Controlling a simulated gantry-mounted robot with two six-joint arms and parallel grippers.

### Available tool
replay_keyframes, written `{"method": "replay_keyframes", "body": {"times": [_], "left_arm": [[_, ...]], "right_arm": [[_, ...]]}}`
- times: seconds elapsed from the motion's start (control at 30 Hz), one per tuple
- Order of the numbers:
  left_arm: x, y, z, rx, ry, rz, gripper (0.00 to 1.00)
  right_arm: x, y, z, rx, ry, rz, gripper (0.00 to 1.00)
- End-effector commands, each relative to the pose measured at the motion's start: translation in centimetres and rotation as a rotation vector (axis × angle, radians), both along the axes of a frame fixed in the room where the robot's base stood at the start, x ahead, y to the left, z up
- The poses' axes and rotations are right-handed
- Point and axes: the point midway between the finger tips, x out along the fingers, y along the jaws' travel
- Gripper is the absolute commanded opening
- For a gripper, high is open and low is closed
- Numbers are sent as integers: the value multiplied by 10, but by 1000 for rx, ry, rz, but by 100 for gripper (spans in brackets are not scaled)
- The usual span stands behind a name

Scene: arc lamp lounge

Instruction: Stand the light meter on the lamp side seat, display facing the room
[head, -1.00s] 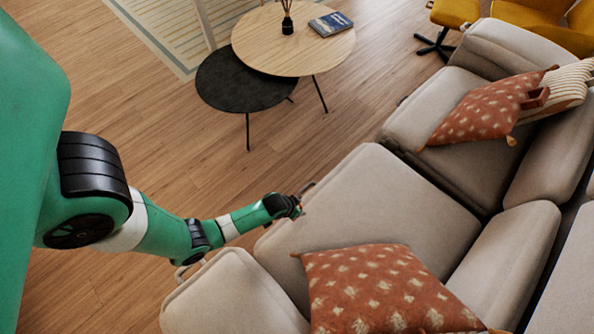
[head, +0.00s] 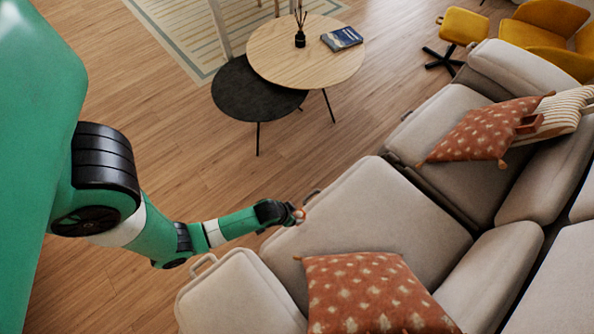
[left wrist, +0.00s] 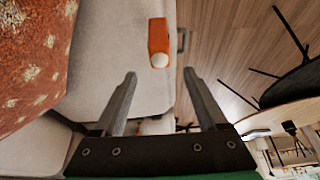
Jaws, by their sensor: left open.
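The light meter (left wrist: 158,38) is a small orange block with a white dome (left wrist: 159,60). In the left wrist view it shows over the beige sofa seat (left wrist: 105,50), close to the seat's edge. I cannot tell whether it stands or lies. In the head view only a speck of orange shows at the gripper tip. My left gripper (head: 298,215) is at the floor-side edge of the near seat (head: 375,215). In the left wrist view its fingers (left wrist: 159,73) are open and empty, with the meter ahead of the gap. My right gripper is out of view.
Rust patterned cushions lie on the near seat (head: 375,295) and far seat (head: 478,132). A black round table (head: 250,95) and a wooden one (head: 290,65) holding a diffuser (head: 300,38) and book (head: 342,38) stand beyond open floor (head: 180,150).

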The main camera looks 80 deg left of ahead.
Motion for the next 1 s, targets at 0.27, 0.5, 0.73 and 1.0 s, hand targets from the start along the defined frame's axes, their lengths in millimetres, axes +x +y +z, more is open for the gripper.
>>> {"method": "replay_keyframes", "body": {"times": [0.27, 0.5, 0.73, 1.0], "left_arm": [[-3, -2, 7, 0, 0, -1, 75], [0, -1, 9, 1, -5, -2, 75], [108, 11, 88, 66, -247, -72, 75], [278, -10, 355, 220, -851, -238, 75]], "right_arm": [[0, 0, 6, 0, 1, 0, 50], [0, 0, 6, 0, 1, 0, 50], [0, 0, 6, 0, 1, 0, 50], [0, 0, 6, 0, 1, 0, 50]]}}
